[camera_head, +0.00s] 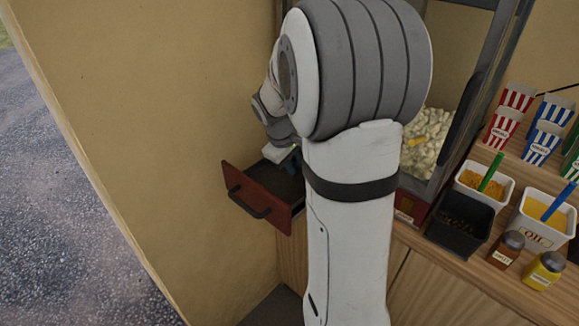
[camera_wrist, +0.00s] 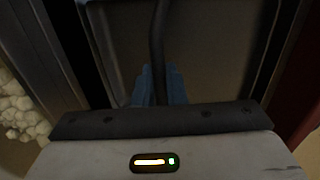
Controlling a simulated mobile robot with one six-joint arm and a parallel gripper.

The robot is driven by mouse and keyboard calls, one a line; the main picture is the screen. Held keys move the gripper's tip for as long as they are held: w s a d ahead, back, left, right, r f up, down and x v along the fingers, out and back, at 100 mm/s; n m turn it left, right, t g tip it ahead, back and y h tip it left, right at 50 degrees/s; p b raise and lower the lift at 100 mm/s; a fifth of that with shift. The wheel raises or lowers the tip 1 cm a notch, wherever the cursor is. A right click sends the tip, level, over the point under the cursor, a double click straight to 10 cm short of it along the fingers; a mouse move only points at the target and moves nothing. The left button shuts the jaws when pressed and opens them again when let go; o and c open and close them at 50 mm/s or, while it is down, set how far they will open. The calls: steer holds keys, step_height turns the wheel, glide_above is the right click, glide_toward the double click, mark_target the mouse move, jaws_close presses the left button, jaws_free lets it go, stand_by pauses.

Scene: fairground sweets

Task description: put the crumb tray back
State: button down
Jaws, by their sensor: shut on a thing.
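The crumb tray (camera_head: 252,188) has a dark inside and a red front with a black handle. In the head view it sticks out to the left of my arm, and its right part is hidden behind my arm. My gripper (camera_head: 292,165) is at the tray's far edge, mostly hidden by my arm. In the wrist view, the blue fingers of my gripper (camera_wrist: 160,85) are shut on a dark bar (camera_wrist: 158,35). I cannot tell exactly where on the tray the bar sits.
A popcorn machine (camera_head: 455,55) stands behind my arm, with popcorn (camera_head: 428,140) inside. To the right, the wooden counter (camera_head: 440,265) holds striped boxes (camera_head: 505,125), a black tub (camera_head: 460,222), an oil tub (camera_head: 540,220) and spice jars (camera_head: 507,250). A beige wall (camera_head: 150,120) is close on the left.

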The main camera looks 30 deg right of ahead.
steer(key=shift+f, duration=0.4)
steer(key=shift+f, duration=0.15)
steer(key=c, duration=1.5)
jaws_free()
